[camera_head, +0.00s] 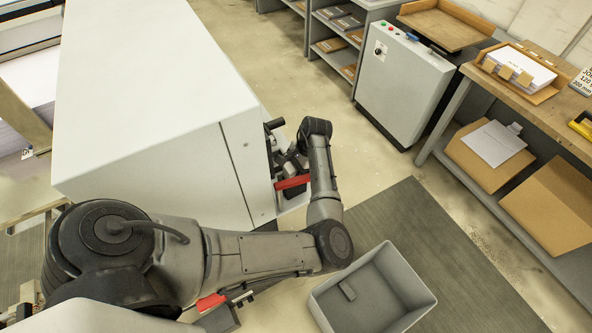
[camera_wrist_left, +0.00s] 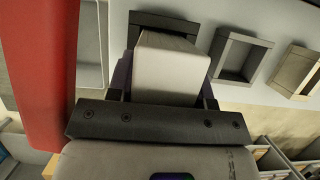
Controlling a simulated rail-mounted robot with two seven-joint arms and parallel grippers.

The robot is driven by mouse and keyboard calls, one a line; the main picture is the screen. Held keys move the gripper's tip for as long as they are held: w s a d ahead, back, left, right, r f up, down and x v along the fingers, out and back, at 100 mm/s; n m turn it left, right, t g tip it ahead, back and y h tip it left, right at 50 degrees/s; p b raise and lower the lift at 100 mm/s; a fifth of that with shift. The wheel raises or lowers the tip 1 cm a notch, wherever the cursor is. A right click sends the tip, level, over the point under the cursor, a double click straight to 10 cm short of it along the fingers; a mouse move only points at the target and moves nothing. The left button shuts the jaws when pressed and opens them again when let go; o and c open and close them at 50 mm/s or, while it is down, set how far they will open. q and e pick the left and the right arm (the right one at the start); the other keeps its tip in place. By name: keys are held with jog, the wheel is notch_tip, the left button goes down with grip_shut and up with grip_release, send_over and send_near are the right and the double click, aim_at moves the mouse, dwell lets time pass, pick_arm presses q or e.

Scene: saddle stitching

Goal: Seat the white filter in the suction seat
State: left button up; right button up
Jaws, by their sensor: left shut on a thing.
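My left gripper (camera_wrist_left: 166,95) is shut on the white filter (camera_wrist_left: 172,68), a pale block between its two dark fingers. The filter's far end is at a dark square frame (camera_wrist_left: 163,20), which looks like the suction seat. The filter overlaps the frame in the picture; I cannot tell whether it has entered. In the head view my left gripper (camera_head: 284,160) is at the white machine's right end, and the filter is not clear there. What looks like my right gripper (camera_head: 243,298) is partly covered at the bottom; its opening is unclear.
Another dark frame (camera_wrist_left: 241,57) and a lighter frame (camera_wrist_left: 296,72) sit to the right on the pale panel. A red part (camera_wrist_left: 38,70) stands close on the left.

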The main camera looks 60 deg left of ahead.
pick_arm(q)
jog(key=shift+f, duration=0.1)
jog(key=o, duration=1)
jog(key=shift+c, duration=0.2)
jog(key=v, duration=1.2)
